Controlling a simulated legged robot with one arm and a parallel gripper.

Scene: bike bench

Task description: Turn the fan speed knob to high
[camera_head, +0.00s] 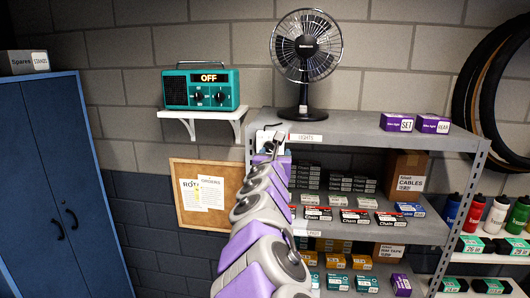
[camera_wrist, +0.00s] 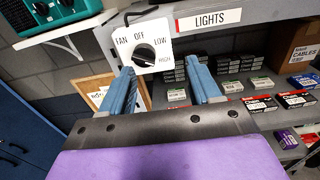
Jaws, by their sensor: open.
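The fan speed knob (camera_wrist: 145,54) is black and round on a white panel marked FAN, OFF, LOW and HIGH. A pale pointer shows on it, but I cannot tell which mark it is set to. In the head view the panel (camera_head: 269,137) is on the left end of the shelf's top edge, largely behind my gripper (camera_head: 272,149). In the wrist view my gripper (camera_wrist: 160,67) is open and empty, its two blue fingers apart below the panel. The knob lies beyond the fingertips, left of the middle of the gap. The black fan (camera_head: 306,48) stands on the top shelf.
A teal radio (camera_head: 200,89) reading OFF sits on a small wall shelf (camera_head: 203,113) to the left. The grey shelving unit (camera_head: 350,131) holds boxes below the knob and purple boxes (camera_head: 396,122) on top. A corkboard (camera_head: 207,194) and blue cabinet (camera_head: 62,180) are left.

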